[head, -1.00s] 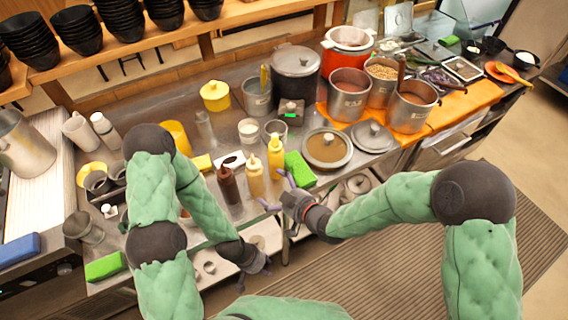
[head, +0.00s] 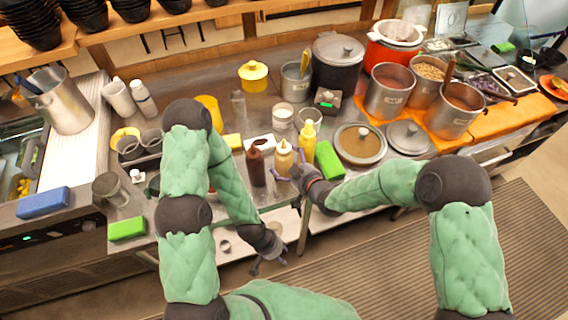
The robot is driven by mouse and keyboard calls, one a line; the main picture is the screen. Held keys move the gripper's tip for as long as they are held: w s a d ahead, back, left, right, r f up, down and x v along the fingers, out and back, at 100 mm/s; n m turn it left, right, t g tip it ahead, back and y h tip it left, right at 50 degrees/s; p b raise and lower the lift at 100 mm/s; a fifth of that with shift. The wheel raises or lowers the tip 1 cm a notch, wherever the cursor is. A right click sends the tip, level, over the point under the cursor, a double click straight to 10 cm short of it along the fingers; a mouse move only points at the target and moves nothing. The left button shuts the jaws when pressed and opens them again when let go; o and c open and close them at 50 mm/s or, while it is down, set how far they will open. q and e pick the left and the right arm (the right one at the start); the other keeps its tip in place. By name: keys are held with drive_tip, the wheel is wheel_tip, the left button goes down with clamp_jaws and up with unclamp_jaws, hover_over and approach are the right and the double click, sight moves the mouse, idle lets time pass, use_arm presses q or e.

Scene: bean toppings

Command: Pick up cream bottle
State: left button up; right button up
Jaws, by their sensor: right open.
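The cream bottle, a tan squeeze bottle (head: 284,158) with a pointed nozzle, stands upright near the front edge of the steel counter. A dark brown squeeze bottle (head: 256,168) stands to its left and a yellow one (head: 307,143) to its right. My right gripper (head: 294,176) is open, at the right front of the cream bottle's lower part. Whether its fingers touch or surround the bottle is too small to tell. My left gripper (head: 269,267) hangs low in front of the counter, empty, with its fingers apart.
A green block (head: 328,160) lies just right of the yellow bottle. A lidded pan (head: 361,145) and a loose lid (head: 407,138) are further right. Glass cups (head: 283,118) stand behind the bottles. Steel pots (head: 389,90) stand on an orange cloth.

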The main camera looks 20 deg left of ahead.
drive_tip(key=shift+w+a+f, duration=0.15)
drive_tip(key=shift+w+a, duration=0.1)
drive_tip(key=shift+a, duration=0.05)
drive_tip(key=c, duration=0.8)
